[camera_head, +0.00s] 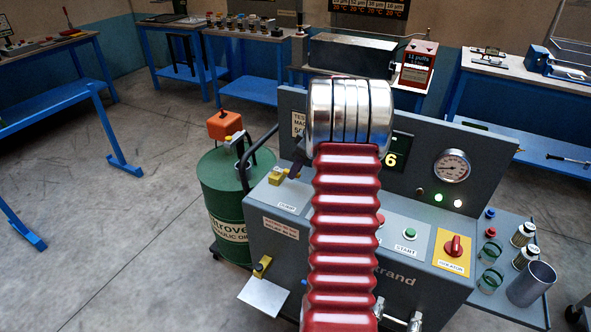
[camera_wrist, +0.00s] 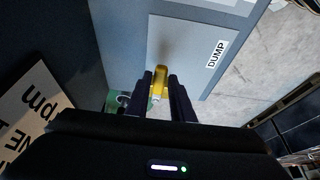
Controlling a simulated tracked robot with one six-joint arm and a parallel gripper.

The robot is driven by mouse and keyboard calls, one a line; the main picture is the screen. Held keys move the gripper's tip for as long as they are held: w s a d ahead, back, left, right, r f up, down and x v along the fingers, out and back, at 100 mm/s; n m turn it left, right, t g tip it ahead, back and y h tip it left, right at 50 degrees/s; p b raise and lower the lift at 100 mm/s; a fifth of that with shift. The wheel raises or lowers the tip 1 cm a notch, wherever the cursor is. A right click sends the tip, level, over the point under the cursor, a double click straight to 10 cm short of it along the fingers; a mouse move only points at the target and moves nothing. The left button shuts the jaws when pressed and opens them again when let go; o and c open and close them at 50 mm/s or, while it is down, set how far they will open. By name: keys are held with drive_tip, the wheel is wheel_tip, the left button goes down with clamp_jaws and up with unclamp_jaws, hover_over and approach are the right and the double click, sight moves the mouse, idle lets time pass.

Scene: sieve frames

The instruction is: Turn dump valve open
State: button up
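The dump valve's yellow handle (camera_wrist: 158,83) stands on a grey plate labelled DUMP (camera_wrist: 216,54) in the wrist view. My gripper (camera_wrist: 161,88) has its two dark fingers on either side of this handle. The fingers are very close to it, and I cannot tell whether they touch it. In the head view the yellow valve (camera_head: 278,176) is at the left of the grey test machine's top, behind the DUMP label (camera_head: 287,207). My red bellows-covered arm hides part of that area and most of my gripper.
The grey test machine (camera_head: 270,245) carries a red isolator knob (camera_head: 453,246), a green start button (camera_head: 409,233) and a gauge (camera_head: 452,166). A green oil drum (camera_head: 222,190) stands close at its left. Jars and a metal cup (camera_head: 532,283) are on the right side shelf.

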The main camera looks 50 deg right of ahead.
clamp_jaws()
drive_tip(key=shift+a, duration=0.25)
drive_tip(key=shift+d, duration=0.25)
drive_tip(key=shift+s, duration=0.1)
